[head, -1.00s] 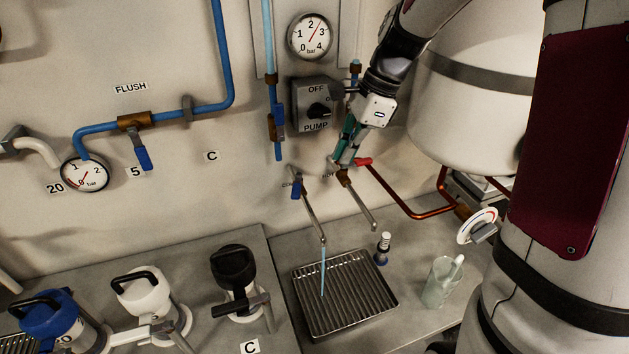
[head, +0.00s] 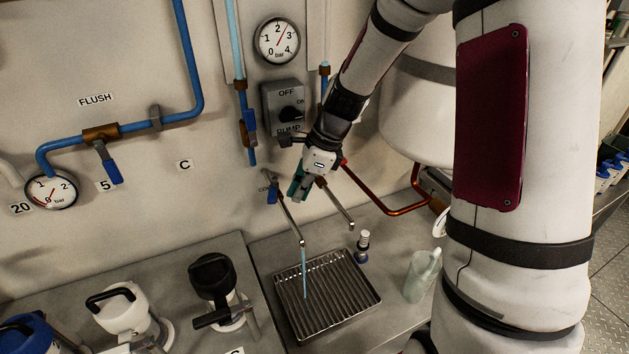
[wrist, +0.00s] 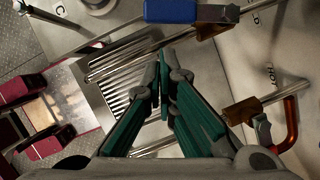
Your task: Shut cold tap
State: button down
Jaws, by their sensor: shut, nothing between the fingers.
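The cold tap has a blue lever handle (head: 272,190) on a thin spout (head: 291,222), and a stream of water (head: 305,270) runs from it onto the drip tray (head: 365,277). In the wrist view the blue handle (wrist: 170,11) is at the top, just beyond my fingertips. My gripper (head: 297,194) is shut and empty, to the right of the blue handle and apart from it as far as I can tell. In the wrist view its green fingers (wrist: 163,82) meet over the tray. The neighbouring tap's spout (head: 338,205) is on the right; its red handle is mostly hidden by my gripper.
A pump switch box (head: 284,105) and a pressure gauge (head: 278,40) are on the wall above. A copper pipe (head: 385,207) runs right to the white boiler (head: 405,120). A small bottle (head: 362,246) and a cup (head: 420,278) stand right of the tray.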

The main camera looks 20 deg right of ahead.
jog(key=shift+w+a, duration=0.4)
jog(key=shift+a, duration=0.35)
